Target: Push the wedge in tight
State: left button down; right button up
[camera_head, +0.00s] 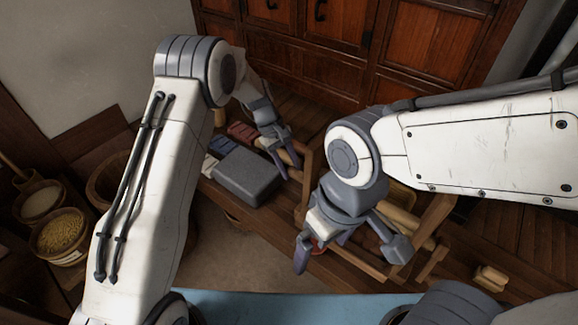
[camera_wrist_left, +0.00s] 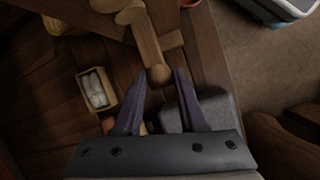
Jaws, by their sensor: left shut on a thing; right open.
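My left gripper (camera_head: 284,158) is beyond the grey block, at the left end of a wooden frame (camera_head: 307,168). The rod runs away from the fingers along a pale bar (camera_wrist_left: 147,38). My right gripper (camera_head: 348,258) is open over the near side of the frame, its fingers apart. I cannot make out which piece is the wedge; the arms and grippers hide part of the frame.
A grey block (camera_head: 245,176) lies on the wooden bench, left of the frame. Small wood pieces (camera_head: 490,278) lie at the right. Tubs of grain (camera_head: 60,236) stand at the left. A cabinet (camera_head: 325,70) closes off the back.

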aim_at(300, 174)
dwell(0.6)
pick_arm(q)
jog(key=shift+s+d+r+p, duration=0.15)
jog(key=shift+d+p, duration=0.15)
jog(key=shift+s+d+p, duration=0.6)
jog(key=shift+s+d, duration=0.15)
jog(key=shift+d, duration=0.25)
jog(key=shift+s+d, duration=0.1)
jog(key=shift+d, duration=0.05)
jog(key=shift+c, duration=2.3)
grip_release()
jog(key=shift+d, duration=0.1)
